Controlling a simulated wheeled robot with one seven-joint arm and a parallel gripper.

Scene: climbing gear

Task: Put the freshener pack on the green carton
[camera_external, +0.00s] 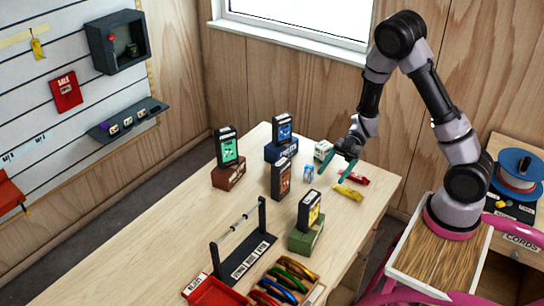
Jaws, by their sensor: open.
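The green carton (306,236) stands near the table's right edge, with a black and yellow pack (309,211) upright on it. My gripper (334,170) is open and empty, its teal fingers spread over the far right part of the table. Around it lie a small blue and white pack (308,174), a white and green box (323,150), a yellow packet (348,192) and a red packet (357,179). The labels are too small to read, so I cannot tell which one is the freshener pack.
A brown carton (228,176) and a blue carton (281,152) each carry a dark upright pack. A black and orange pack (281,180) stands between them and the green carton. A black rack (243,257), red tray (217,293) and ring tray (284,283) fill the front.

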